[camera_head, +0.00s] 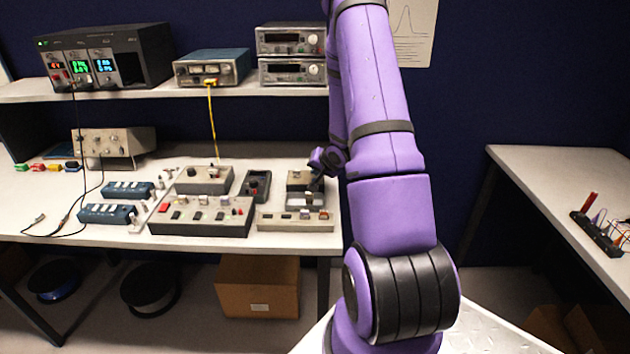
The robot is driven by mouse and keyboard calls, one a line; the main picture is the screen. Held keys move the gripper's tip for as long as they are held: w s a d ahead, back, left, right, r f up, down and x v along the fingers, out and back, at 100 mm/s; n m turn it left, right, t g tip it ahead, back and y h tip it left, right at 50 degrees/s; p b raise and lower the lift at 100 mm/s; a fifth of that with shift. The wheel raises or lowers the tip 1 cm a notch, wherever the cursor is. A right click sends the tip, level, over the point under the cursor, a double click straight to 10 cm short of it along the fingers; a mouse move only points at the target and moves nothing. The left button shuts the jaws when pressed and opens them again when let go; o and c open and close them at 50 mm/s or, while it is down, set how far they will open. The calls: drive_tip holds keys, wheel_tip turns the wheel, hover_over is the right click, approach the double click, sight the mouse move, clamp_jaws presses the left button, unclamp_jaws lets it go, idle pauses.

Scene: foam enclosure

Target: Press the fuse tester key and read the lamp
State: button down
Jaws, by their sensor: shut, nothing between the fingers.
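My purple arm reaches over the bench, and my gripper (319,178) is small and dark at its end. It is shut and empty, pointing down over a small grey box (299,184) at the right end of the bench. This box may be the fuse tester, but its labels are too small to read. The fingertips look close to its top; I cannot tell whether they touch it. No key or lit lamp can be made out on it. A low beige panel with small buttons (293,221) lies in front of it.
A grey control box (202,218), another box (204,181), a dark handheld meter (256,186) and blue switch units (108,214) crowd the bench to the left. Instruments stand on the shelf (215,91) above. A second bench (540,165) is at right, with floor between.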

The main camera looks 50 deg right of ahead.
drive_tip(key=shift+f, duration=0.1)
idle(0.7)
drive_tip(key=shift+f, duration=0.35)
drive_tip(key=shift+f, duration=0.3)
idle(0.7)
drive_tip(key=shift+r, duration=0.75)
drive_tip(key=shift+r, duration=2.5)
drive_tip(key=shift+r, duration=0.1)
